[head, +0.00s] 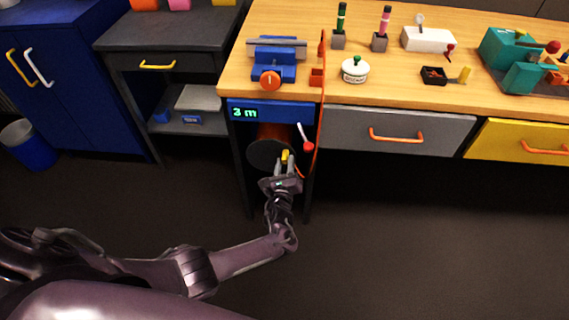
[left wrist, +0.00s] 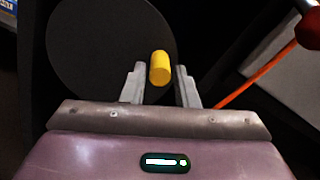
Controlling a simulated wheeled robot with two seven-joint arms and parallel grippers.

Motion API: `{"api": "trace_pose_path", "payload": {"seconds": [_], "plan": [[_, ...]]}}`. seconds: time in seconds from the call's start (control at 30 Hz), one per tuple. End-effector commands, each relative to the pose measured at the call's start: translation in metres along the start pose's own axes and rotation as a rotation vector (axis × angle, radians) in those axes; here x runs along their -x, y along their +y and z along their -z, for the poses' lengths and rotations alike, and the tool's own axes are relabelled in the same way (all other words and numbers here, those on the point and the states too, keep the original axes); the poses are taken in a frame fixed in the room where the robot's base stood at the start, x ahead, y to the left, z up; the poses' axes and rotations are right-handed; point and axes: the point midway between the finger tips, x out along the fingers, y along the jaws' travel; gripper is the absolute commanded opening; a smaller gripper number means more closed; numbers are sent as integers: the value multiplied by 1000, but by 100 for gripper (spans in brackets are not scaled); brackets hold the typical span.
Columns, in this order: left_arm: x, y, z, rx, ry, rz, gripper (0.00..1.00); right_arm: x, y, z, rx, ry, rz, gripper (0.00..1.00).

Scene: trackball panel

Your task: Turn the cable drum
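The cable drum (head: 268,155) is a dark round disc with an orange-brown body, mounted under the left end of the bench. Its face (left wrist: 88,50) fills the upper left of the left wrist view. A yellow crank knob (head: 285,156) sticks out from the drum's face; it also shows in the left wrist view (left wrist: 160,67). My left gripper (head: 284,165) is in front of the drum. In the left wrist view its two fingers stand apart on either side of the knob, with gaps to it. My right gripper is not in view.
A blue display (head: 268,112) reading "3 m" sits above the drum. A lever with a red knob (head: 308,147) is close right of my gripper, beside an orange panel edge (head: 320,110). A bench leg stands left of the drum. The floor in front is clear.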

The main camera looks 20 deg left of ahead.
Motion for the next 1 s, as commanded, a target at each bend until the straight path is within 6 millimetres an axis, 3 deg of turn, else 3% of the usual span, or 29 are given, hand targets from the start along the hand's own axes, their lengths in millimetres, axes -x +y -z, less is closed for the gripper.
{"api": "trace_pose_path", "payload": {"seconds": [0.1,0.47,0.67,0.8,1.0], "plan": [[0,0,0,0,-1,0,41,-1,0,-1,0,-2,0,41],[4,0,-2,0,-3,0,41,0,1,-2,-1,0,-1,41],[29,0,-2,0,0,0,41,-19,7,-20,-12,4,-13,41],[55,-1,-2,0,1,0,41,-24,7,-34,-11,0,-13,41],[75,0,-1,0,-1,0,41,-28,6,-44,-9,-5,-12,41]]}}
